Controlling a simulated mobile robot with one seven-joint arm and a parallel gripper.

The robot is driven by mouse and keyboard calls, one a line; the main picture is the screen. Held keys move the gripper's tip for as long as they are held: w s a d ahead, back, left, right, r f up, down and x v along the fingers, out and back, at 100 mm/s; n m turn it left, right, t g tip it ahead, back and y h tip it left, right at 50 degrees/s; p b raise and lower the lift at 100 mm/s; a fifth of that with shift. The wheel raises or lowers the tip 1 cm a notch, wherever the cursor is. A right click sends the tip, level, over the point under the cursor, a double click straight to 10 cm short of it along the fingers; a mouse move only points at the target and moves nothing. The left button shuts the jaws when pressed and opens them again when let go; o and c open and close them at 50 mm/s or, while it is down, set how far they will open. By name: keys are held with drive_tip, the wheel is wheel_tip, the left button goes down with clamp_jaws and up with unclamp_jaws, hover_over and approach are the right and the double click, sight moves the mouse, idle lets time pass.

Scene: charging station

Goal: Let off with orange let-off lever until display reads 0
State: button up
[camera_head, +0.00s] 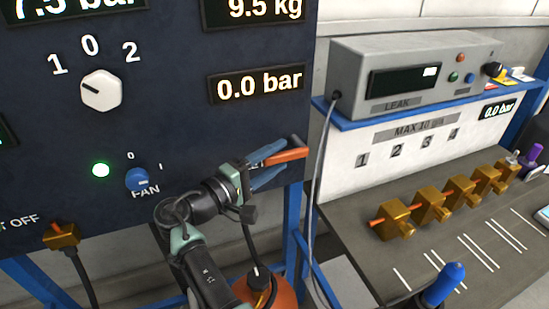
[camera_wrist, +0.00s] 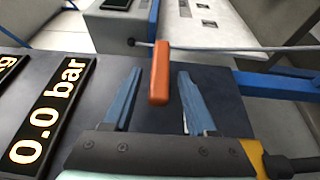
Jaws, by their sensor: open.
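The orange let-off lever (camera_head: 292,155) sticks out from the lower right of the dark panel. In the wrist view the orange lever (camera_wrist: 160,75) stands between my two blue fingers, with a gap on each side. My gripper (camera_head: 281,158) is open around the lever and not closed on it; it also shows in the wrist view (camera_wrist: 159,73). The display above the lever (camera_head: 258,84) reads 0.0 bar, and it reads the same in the wrist view (camera_wrist: 48,112). The lever's base and part of its label are hidden by my gripper.
A white knob (camera_head: 101,90), a green light (camera_head: 100,170) and a blue fan knob (camera_head: 138,179) are on the panel. Right of it, a leak tester (camera_head: 410,75) stands on a blue shelf above a bench (camera_head: 370,260) with several brass fittings (camera_head: 392,219). A grey cable hangs between.

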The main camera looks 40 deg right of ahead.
drive_tip(key=s+a+b, duration=0.2)
drive_tip(key=a, duration=1)
drive_tip(key=shift+a, duration=0.4)
drive_tip(key=shift+f, duration=0.15)
drive_tip(key=w+a+t+y, duration=0.4)
drive_tip(key=a+t+y, duration=0.35)
drive_tip(key=y, duration=0.25)
drive_tip(key=s+a+r+m+t+y, duration=0.2)
drive_tip(key=a+r+t+y, duration=0.35)
drive_tip(key=a+r, duration=0.2)
drive_tip(key=s+r+t, duration=0.4)
drive_tip(key=s+r, duration=0.1)
drive_tip(key=r, duration=0.6)
drive_tip(key=s+a+r+t+y+p, duration=0.1)
drive_tip(key=s+r+t, duration=0.2)
drive_tip(key=r, duration=0.8)
drive_tip(key=s+r+t+y+p, duration=0.1)
drive_tip(key=s+r+t, duration=0.3)
drive_tip(key=s+r, duration=0.3)
wheel_tip(320, 180, up, 4)
drive_tip(key=shift+s+a+r+t, duration=0.25)
drive_tip(key=shift+a+t, duration=0.05)
drive_tip(key=shift+a, duration=0.1)
